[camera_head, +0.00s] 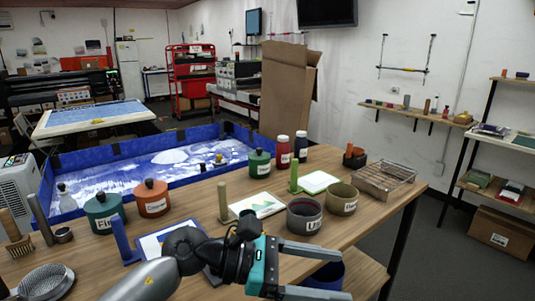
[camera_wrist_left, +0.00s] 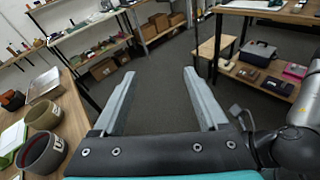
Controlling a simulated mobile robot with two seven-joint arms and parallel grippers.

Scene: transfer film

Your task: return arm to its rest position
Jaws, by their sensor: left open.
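My left arm (camera_head: 185,262) reaches in from the bottom left of the head view, over the front of the wooden table (camera_head: 385,205). My left gripper (camera_head: 343,272) points right at the table's front edge. It is open and empty. In the left wrist view its two fingers (camera_wrist_left: 160,75) stand wide apart with only grey floor seen between them. A grey pot (camera_head: 304,217) and an olive pot (camera_head: 342,199) stand on the table behind the gripper, apart from it. My right gripper is not in view.
Lidded green (camera_head: 104,212) and orange (camera_head: 152,199) pots, bottles and print boards stand on the table. A wire rack (camera_head: 385,180) is at its right end. A blue container (camera_head: 325,277) sits low beside the gripper. Open floor (camera_wrist_left: 160,110) lies beyond the fingers.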

